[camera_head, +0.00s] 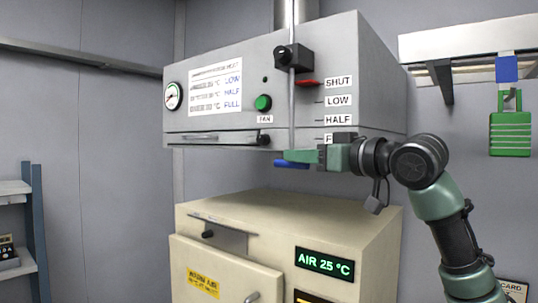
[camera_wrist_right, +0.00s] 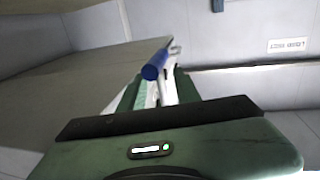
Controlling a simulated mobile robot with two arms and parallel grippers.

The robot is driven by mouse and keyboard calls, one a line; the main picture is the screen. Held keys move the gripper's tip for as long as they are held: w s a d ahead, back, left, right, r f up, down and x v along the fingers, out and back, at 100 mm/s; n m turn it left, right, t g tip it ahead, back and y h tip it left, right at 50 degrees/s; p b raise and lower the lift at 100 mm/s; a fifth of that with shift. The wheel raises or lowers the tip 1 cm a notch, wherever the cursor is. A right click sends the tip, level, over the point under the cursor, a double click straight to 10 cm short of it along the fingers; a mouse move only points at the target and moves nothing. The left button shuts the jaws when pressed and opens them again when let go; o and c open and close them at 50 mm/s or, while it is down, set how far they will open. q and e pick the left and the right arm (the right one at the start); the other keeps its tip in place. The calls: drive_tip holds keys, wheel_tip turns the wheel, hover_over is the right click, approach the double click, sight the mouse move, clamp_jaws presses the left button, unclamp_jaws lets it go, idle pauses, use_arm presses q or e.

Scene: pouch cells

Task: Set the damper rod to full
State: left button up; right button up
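The damper rod (camera_head: 291,115) hangs upright in front of the grey hood, running down from a black clamp and ending in a blue handle (camera_head: 291,164). A red pointer (camera_head: 307,83) on it is level with the SHUT label (camera_head: 339,82). LOW, HALF and a partly hidden FULL label (camera_head: 328,139) follow below. My right gripper (camera_head: 297,155) reaches in from the right, its fingers at the rod's lower end just above the blue handle. In the right wrist view the blue handle (camera_wrist_right: 155,68) shows at the fingertips; whether they grip is unclear. My left gripper is not in view.
The grey hood (camera_head: 225,120) carries a gauge, a green fan button and a printed chart. A cream oven (camera_head: 300,215) stands below, its display reading AIR 25 °C.

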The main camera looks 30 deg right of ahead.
drive_tip(key=shift+w+r, duration=0.1)
drive_tip(key=shift+r, duration=0.05)
drive_tip(key=shift+w+a+r+p, duration=0.1)
drive_tip(key=shift+w+r+p, duration=0.1)
drive_tip(key=shift+w+p, duration=0.4)
drive_tip(key=shift+w+a+r+p, duration=0.1)
drive_tip(key=shift+w+r+p, duration=0.1)
drive_tip(key=shift+w+p, duration=0.35)
drive_tip(key=w, duration=0.1)
drive_tip(key=w+p, duration=0.1)
drive_tip(key=w+a, duration=0.1)
drive_tip(key=shift+w+f, duration=0.3)
drive_tip(key=shift+w, duration=0.2)
drive_tip(key=shift+s+d, duration=0.15)
drive_tip(key=shift+s, duration=0.05)
clamp_jaws()
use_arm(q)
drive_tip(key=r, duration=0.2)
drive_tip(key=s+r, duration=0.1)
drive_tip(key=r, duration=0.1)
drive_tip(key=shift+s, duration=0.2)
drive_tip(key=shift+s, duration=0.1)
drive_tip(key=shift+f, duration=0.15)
